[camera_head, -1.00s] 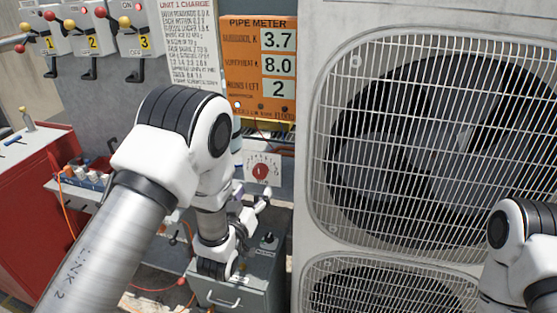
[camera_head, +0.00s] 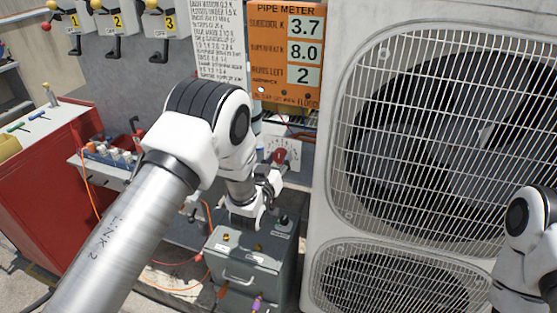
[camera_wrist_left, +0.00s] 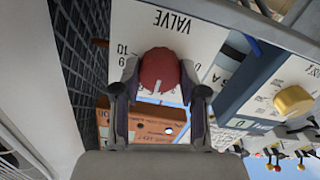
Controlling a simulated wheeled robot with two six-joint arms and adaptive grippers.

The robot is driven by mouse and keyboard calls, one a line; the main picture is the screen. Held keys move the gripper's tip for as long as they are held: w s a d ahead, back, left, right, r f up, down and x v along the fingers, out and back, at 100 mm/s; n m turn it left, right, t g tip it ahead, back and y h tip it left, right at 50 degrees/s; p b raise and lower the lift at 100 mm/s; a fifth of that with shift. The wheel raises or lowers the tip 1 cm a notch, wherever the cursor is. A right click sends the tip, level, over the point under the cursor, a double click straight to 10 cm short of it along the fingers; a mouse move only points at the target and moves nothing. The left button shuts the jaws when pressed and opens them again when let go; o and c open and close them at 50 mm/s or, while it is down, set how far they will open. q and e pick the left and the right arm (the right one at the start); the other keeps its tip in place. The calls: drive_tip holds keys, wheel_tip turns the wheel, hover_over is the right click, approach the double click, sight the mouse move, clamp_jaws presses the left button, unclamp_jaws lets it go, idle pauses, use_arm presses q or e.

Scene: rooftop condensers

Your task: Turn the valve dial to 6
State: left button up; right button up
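The valve dial (camera_head: 291,146) is a white plate with a scale and a red knob (camera_head: 279,156), on the wall left of the large condenser. In the left wrist view the plate (camera_wrist_left: 205,22) appears upside down with the word VALVE, and the red knob (camera_wrist_left: 160,70) carries a pale pointer line. Some scale numbers are hidden or too small to read. My left gripper (camera_head: 273,176) is at the dial.
An orange pipe meter (camera_head: 286,50) hangs above the dial, reading 3.7, 8.0 and 2. The condenser (camera_head: 322,150) stands close on the right. A grey box (camera_head: 248,270) is below. Levered switches and a red cabinet (camera_head: 60,180) are left.

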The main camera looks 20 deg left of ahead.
use_arm(q)
drive_tip(key=shift+f+b, duration=0.15)
drive_tip(key=shift+b, duration=0.25)
drive_tip(key=m+b, duration=0.2)
drive_tip(key=shift+f+m, duration=0.15)
drive_tip(key=shift+m, duration=0.15)
drive_tip(key=shift+r+m+b, duration=0.25)
drive_tip(key=shift+m+b, duration=0.3)
drive_tip(key=shift+m, duration=0.15)
drive_tip(key=o, duration=1.1)
drive_tip(key=shift+o, duration=0.2)
drive_tip(key=shift+s, duration=0.1)
drive_tip(key=s, duration=1.1)
drive_tip(key=shift+s+a, duration=0.2)
drive_tip(key=shift+s, duration=0.2)
